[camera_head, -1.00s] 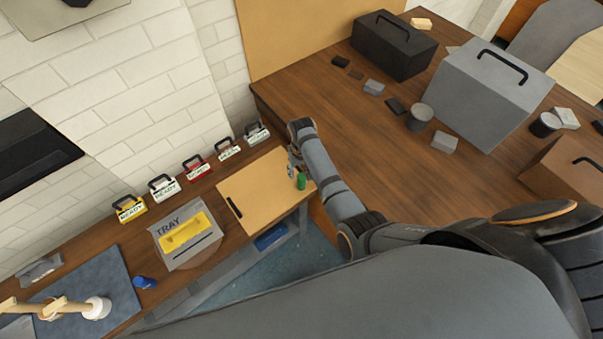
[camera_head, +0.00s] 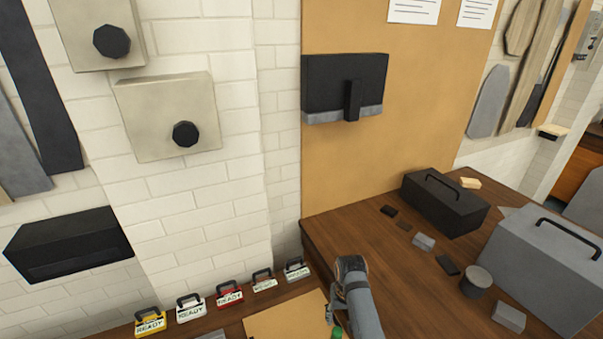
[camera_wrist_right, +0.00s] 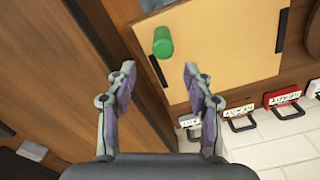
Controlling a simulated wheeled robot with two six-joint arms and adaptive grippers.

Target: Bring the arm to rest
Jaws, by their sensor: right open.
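My right gripper (camera_head: 333,312) is near the bottom edge of the head view, over the corner of a tan board (camera_head: 285,319). In the right wrist view its two fingers (camera_wrist_right: 159,67) are spread with nothing between them. A green cylinder (camera_wrist_right: 162,42) is on the tan board beyond the fingertips, apart from them. Only part of the green cylinder (camera_head: 337,332) shows in the head view, beside my right arm. My left gripper is in neither current view.
A black toolbox (camera_head: 445,205), a grey toolbox (camera_head: 545,265) and small blocks stand on the wooden bench (camera_head: 400,290) at right.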

